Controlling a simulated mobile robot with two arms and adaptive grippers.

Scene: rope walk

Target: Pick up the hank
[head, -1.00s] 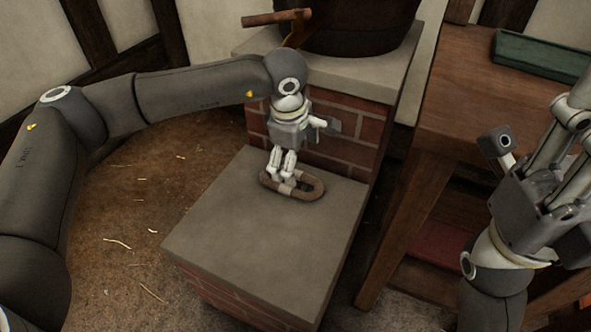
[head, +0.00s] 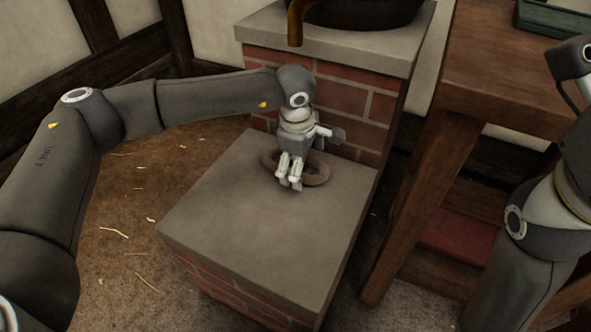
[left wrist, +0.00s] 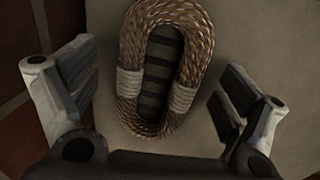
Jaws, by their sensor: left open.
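The hank (head: 318,169) is a brown oval loop of rope lying on the grey top of a low brick block (head: 250,245). In the left wrist view the hank (left wrist: 196,40) shows white bindings on its two long sides and a dark striped middle. My left gripper (head: 290,184) is over the near side of the hank and hides part of it in the head view. In the left wrist view the left gripper's fingers (left wrist: 160,95) are spread wide, one on each side of the hank, with nothing between them gripped. My right gripper is out of view; only my right arm shows at the right edge.
A taller brick ledge (head: 335,95) stands right behind the hank, with a dark vessel (head: 365,12) on it. A wooden bench (head: 480,80) with a green tray (head: 555,20) stands to the right. The front of the block top is clear.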

